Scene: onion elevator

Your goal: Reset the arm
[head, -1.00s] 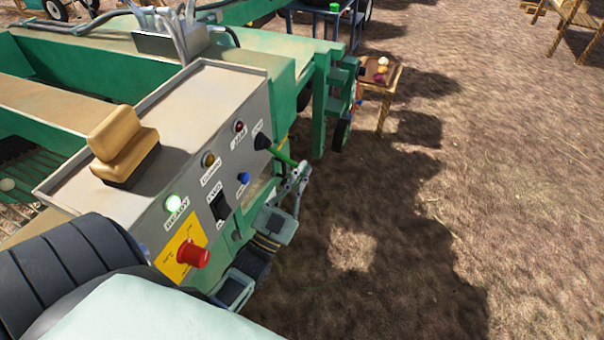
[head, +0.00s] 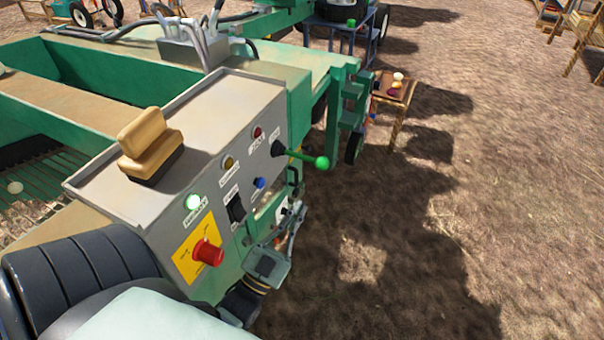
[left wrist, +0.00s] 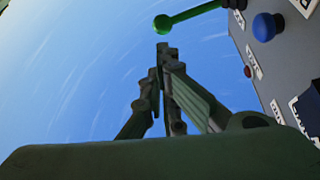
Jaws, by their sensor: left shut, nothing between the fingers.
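My left gripper (head: 289,212) is in front of the grey control panel (head: 222,180), below the green-knobbed lever (head: 321,162) and apart from it. In the left wrist view the fingers (left wrist: 162,62) are closed together and empty, with the lever's green ball (left wrist: 162,23) just beyond their tips. My left arm comes up from below, beside the panel. My right gripper is in neither view.
A wooden-handled brush (head: 150,143) lies on top. A small wooden table (head: 394,92) stands beyond. Ground at right is open.

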